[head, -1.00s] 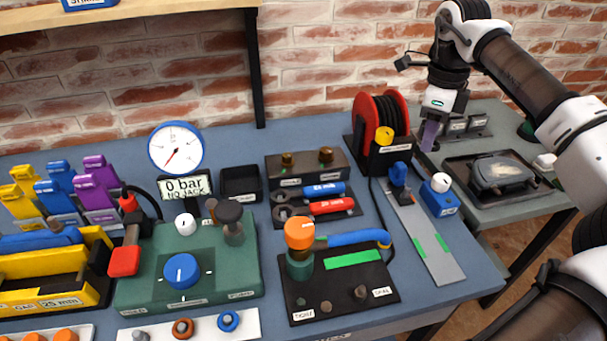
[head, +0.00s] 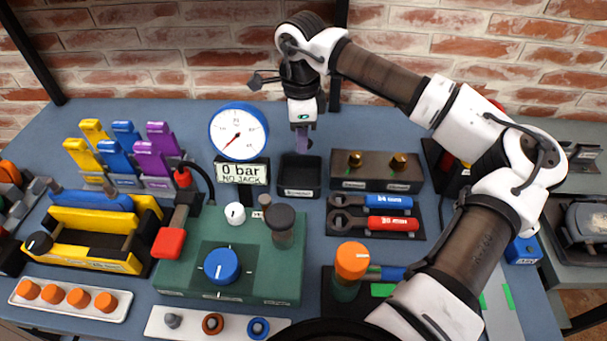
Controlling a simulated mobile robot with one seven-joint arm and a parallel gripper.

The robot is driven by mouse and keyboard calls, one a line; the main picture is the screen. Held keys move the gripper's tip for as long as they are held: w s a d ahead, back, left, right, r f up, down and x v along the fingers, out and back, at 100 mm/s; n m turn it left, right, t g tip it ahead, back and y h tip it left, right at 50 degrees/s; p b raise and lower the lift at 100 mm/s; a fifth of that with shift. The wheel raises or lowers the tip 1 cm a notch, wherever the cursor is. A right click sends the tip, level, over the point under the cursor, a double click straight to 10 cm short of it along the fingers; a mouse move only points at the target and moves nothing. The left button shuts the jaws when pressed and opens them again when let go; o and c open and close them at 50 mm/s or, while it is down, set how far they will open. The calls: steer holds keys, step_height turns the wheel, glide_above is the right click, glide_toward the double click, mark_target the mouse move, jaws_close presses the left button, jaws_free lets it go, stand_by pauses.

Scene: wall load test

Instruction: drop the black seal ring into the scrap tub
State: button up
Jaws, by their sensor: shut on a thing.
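My gripper (head: 304,143) points down at the back of the bench, just above a small open black tub (head: 299,191), which I take for the scrap tub; its front label is too small to read. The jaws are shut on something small. I take it for the black seal ring, but its shape cannot be made out between the purplish fingers. The tub's inside looks dark and empty. No loose black ring shows elsewhere on the bench.
The pressure gauge (head: 239,132) and its display (head: 241,172) stand close left of the tub. A dark block with brass fittings (head: 376,171) stands close right. The green test unit (head: 258,262) is in front. A brick wall rises behind.

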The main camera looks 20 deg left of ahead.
steer(key=b, duration=0.3)
glide_above(302, 177)
steer(key=shift+s+f, duration=0.1)
steer(key=shift+f, duration=2.85)
steer(key=o, duration=1)
steer(key=shift+r, duration=0.1)
step_height(302, 177, up, 14)
steer(key=shift+f+b, duration=0.1)
steer(key=shift+b, duration=0.5)
